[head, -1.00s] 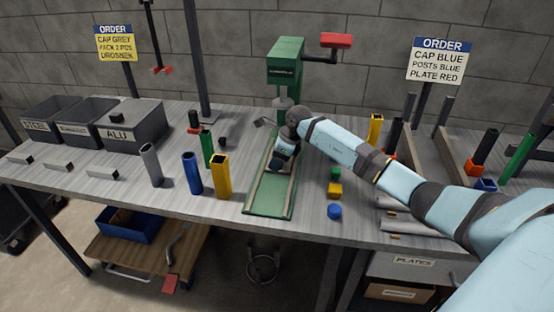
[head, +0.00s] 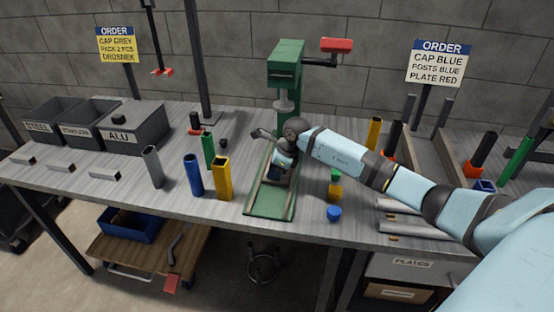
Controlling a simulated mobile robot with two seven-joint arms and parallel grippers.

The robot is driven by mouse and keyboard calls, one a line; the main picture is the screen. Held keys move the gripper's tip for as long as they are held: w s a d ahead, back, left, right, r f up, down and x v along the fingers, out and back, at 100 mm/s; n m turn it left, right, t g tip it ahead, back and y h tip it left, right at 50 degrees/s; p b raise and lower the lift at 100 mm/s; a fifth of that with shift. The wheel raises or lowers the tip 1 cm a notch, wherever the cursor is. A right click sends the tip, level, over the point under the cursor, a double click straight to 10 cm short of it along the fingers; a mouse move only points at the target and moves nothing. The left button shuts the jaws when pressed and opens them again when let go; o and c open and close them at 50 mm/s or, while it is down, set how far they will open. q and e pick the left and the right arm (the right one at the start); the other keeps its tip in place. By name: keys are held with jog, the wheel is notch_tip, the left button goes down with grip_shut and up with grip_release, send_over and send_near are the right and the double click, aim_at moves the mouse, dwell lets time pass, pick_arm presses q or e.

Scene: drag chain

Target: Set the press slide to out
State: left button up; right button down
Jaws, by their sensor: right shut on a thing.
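The green press (head: 287,75) stands at the back of the bench, with a red-gripped lever (head: 336,45) at its upper right. Its green slide track (head: 270,204) runs from under the press head towards the bench's front edge. My right gripper (head: 275,176) is over the middle of the track, in front of the press head, and is shut on the press slide. The arm and gripper hide most of the slide, so its exact shape does not show. My left gripper is not in view.
A yellow tube (head: 221,180), a blue tube (head: 193,176) and a grey tube (head: 152,166) stand left of the track. A blue cap (head: 334,213) and a yellow block (head: 335,193) lie to its right. The front of the track is clear.

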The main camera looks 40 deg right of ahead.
jog(key=s+a+p, duration=0.2)
jog(key=s+a, duration=0.5)
jog(key=a, duration=0.1)
jog(key=shift+s, duration=0.25)
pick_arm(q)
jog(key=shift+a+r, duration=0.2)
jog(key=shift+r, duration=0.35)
pick_arm(e)
jog(key=shift+s+a+f, duration=0.15)
jog(key=shift+s+a, duration=0.15)
jog(key=shift+s, duration=0.05)
jog(key=shift+a, duration=0.1)
jog(key=c, duration=0.8)
grip_release()
jog(key=shift+s, duration=0.1)
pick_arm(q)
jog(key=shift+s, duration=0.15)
pick_arm(e)
jog(key=shift+r, duration=0.4)
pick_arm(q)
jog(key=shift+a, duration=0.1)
pick_arm(e)
jog(key=v, duration=1.3)
